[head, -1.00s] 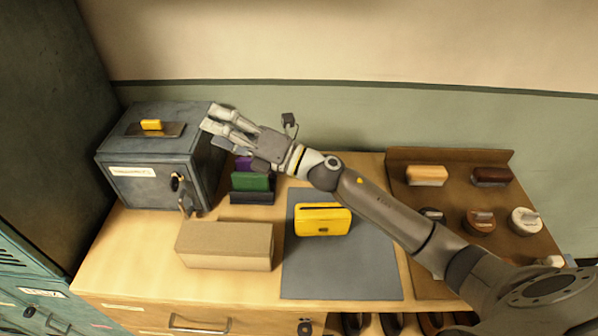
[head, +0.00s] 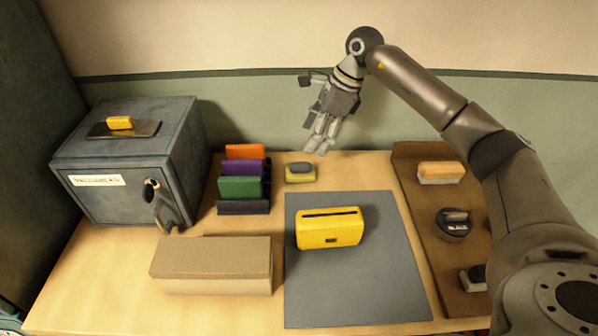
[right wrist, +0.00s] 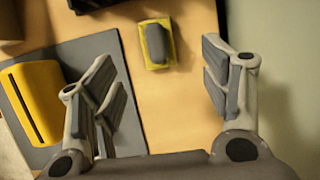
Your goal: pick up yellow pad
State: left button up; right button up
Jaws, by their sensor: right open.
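A small yellow pad (head: 300,172) with a grey top piece lies on the wooden table, just behind the grey mat. In the right wrist view the yellow pad (right wrist: 170,55) lies ahead of the fingers, between them and nearer the top edge. My right gripper (head: 318,147) points down, up and slightly right of the pad in the head view. Its fingers (right wrist: 160,85) are spread apart with nothing between them, and they do not touch the pad. My left gripper is not in view.
A yellow slotted box (head: 330,228) stands on the grey mat (head: 360,290). A rack (head: 245,207) of coloured cards is left of the pad. A grey safe (head: 110,195) and a cardboard box (head: 212,265) stand further left. A brown tray (head: 414,185) is at right.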

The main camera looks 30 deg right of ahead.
aim_at(301, 164)
jog(key=x, duration=0.4)
jog(key=shift+a+f+p, duration=0.15)
jog(key=shift+f+p, duration=0.15)
jog(key=shift+p, duration=0.05)
jog(key=p+x, duration=0.1)
jog(key=x, duration=0.4)
jog(key=shift+s+p, duration=0.2)
jog(key=shift+p, duration=0.2)
jog(key=shift+f, duration=0.2)
jog(key=c, duration=1.1)
